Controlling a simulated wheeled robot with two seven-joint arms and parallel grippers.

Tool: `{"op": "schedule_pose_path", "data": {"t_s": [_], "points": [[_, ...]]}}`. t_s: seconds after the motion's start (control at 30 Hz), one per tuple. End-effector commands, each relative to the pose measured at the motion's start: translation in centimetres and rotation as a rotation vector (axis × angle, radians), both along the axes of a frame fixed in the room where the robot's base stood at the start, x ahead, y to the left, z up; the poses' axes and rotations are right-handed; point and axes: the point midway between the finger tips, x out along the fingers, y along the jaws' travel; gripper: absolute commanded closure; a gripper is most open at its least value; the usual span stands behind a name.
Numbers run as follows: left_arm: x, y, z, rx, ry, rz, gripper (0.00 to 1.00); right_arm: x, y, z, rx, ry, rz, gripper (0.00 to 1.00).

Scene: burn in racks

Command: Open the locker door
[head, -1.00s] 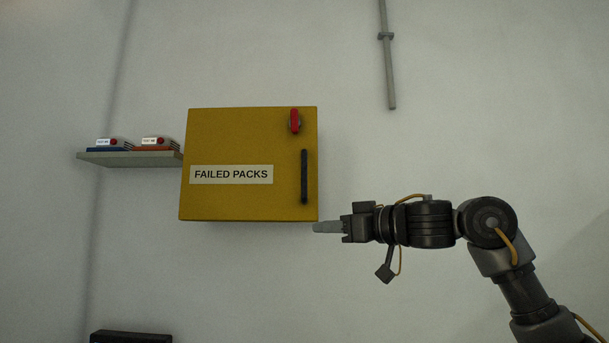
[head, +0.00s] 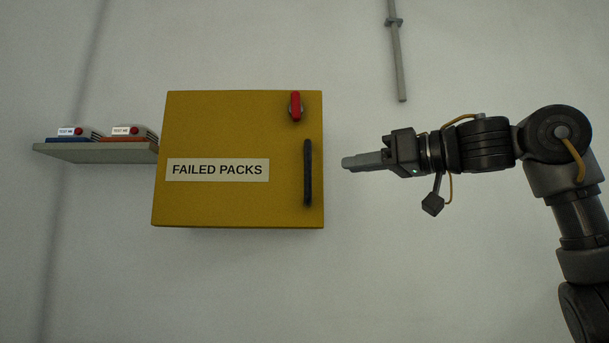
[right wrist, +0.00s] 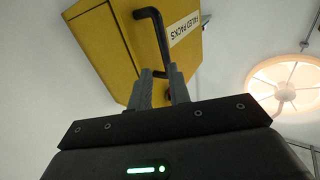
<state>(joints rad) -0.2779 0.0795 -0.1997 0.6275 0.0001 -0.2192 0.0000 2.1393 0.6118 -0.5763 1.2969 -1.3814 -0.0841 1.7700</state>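The yellow locker (head: 230,130) hangs on the wall with its door shut and a "FAILED PACKS" label on it. A black vertical bar handle (head: 308,172) is at the door's right side, with a red latch (head: 296,106) standing upright above it. My right gripper (head: 347,163) is right of the locker at handle height, pointing left and apart from the handle. In the right wrist view its two fingers (right wrist: 159,70) are parted with nothing held, and the handle (right wrist: 152,35) shows beyond them. My left gripper is not in view.
A grey shelf (head: 95,153) left of the locker holds two white packs with red buttons on coloured bases. A grey pipe (head: 397,60) runs down the wall at upper right. The wall below the locker is clear. A round lamp (right wrist: 290,88) shows in the right wrist view.

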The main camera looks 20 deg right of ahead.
Motion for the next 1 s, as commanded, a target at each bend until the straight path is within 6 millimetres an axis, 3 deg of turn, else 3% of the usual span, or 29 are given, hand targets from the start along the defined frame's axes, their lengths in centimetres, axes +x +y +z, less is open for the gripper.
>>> {"op": "schedule_pose_path", "data": {"t_s": [0.3,0.47,0.7,1.0], "points": [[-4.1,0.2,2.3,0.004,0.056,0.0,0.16,3.0,2.9,0.4,-0.003,0.004,0.008,0.81],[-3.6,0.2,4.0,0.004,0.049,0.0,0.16,5.2,4.9,0.4,-0.003,0.004,0.006,0.81],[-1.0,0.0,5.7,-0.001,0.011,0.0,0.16,7.5,6.9,0.2,-0.002,0.001,0.004,0.81],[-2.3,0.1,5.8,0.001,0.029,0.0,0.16,8.2,7.4,-0.1,-0.001,-0.001,0.003,0.81]]}}
